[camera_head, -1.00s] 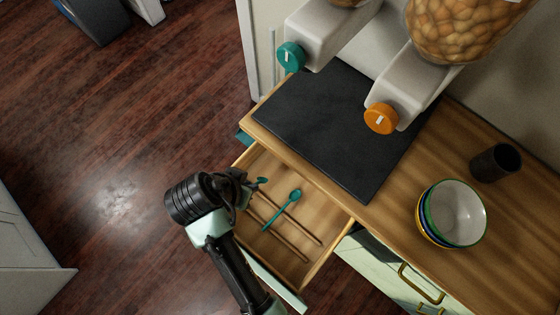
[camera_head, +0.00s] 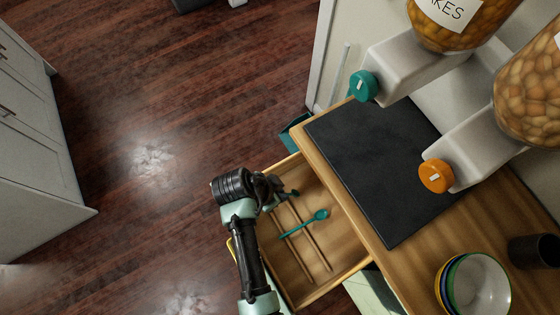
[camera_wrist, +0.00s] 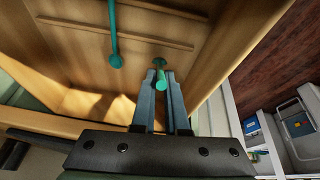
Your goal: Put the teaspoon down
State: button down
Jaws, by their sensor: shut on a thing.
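My gripper (camera_head: 277,190) is over the left part of the open wooden drawer (camera_head: 345,258). It is shut on a teal teaspoon (camera_wrist: 161,80), whose end shows between the fingertips in the wrist view. In the head view a bit of this teaspoon (camera_head: 294,193) sticks out past the gripper, and the rest is hidden. I cannot tell whether it touches the drawer floor. A second teal spoon (camera_head: 305,224) lies in the drawer to the right, apart from the gripper; its handle also shows in the wrist view (camera_wrist: 114,40).
Thin wooden dividers (camera_head: 310,237) run along the drawer floor. Above the drawer is a counter with a dark slab (camera_head: 385,170), dispensers with teal (camera_head: 363,86) and orange (camera_head: 436,176) knobs, stacked bowls (camera_head: 478,285) and a dark cup (camera_head: 535,251). Open floor lies left.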

jog(key=shift+f, duration=0.3)
jog(key=shift+f, duration=0.15)
jog(key=c, duration=0.9)
grip_release()
jog(key=shift+c, duration=0.2)
